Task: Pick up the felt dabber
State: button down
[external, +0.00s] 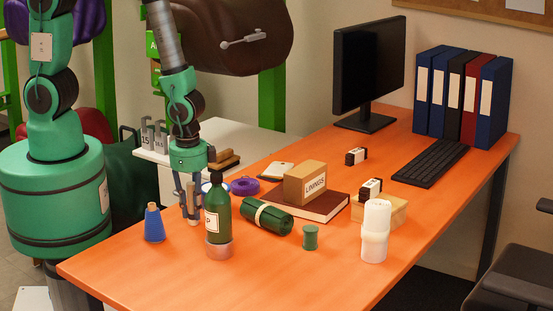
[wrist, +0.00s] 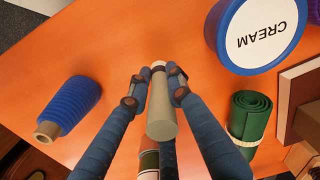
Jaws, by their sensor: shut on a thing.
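The felt dabber (wrist: 161,118) is a pale grey-beige cylinder with a dark band near its far end. In the external view my gripper (external: 190,200) points down over the left part of the desk, close behind and left of the green bottle. The dabber there is a small tan piece between the fingers, partly hidden. I cannot tell whether its lower end touches the desk.
The green bottle (external: 218,222) stands close to my gripper. A blue thread cone (external: 154,224) stands to the left. A blue-rimmed CREAM tin (wrist: 258,32) and a green roll (external: 266,216) lie to the right. The orange desk (external: 170,279) is clear at the front.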

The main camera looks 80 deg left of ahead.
aim_at(194, 212)
jog(key=shift+r+p, duration=0.35)
jog(key=shift+r, duration=0.5)
notch_tip(194, 212, up, 2)
jog(key=shift+r+p, duration=0.2)
jog(key=shift+p, duration=0.25)
jog(key=s+a+p, duration=0.1)
jog(key=s+a, duration=0.1)
jog(key=s, duration=0.5)
jog(key=s+a, duration=0.3)
jog(key=s, duration=0.5)
jog(key=shift+r+p, duration=0.35)
jog(key=shift+r, duration=0.1)
jog(key=shift+s, duration=0.1)
